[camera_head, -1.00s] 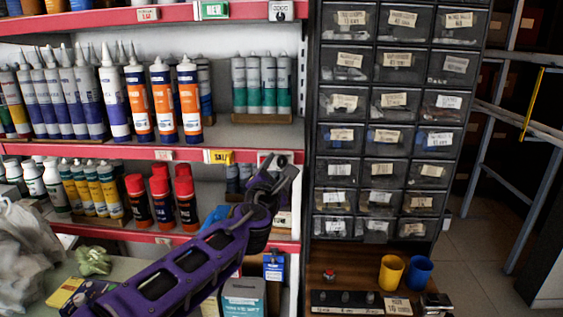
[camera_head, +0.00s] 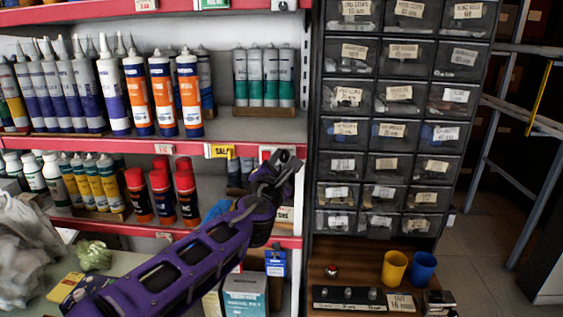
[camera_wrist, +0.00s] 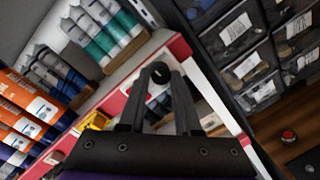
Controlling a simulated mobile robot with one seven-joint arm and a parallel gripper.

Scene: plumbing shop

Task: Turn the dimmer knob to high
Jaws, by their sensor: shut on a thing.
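The dimmer knob (camera_wrist: 160,72) is a small dark round knob at the red shelf edge, seen in the wrist view between the tips of my gripper. My gripper (camera_wrist: 160,80) has its two dark fingers converging on the knob, shut on it. In the head view my gripper (camera_head: 288,165) reaches the right end of the middle red shelf edge. The knob itself is hidden behind the fingers in that view. I cannot read its setting.
Cartridges (camera_head: 162,95) and spray cans (camera_head: 162,195) fill the shelves to the left. A drawer cabinet (camera_head: 313,120) stands close on the right. Below it, a wooden bench carries a red button (camera_head: 331,270), a yellow cup (camera_head: 394,267) and a blue cup (camera_head: 422,268).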

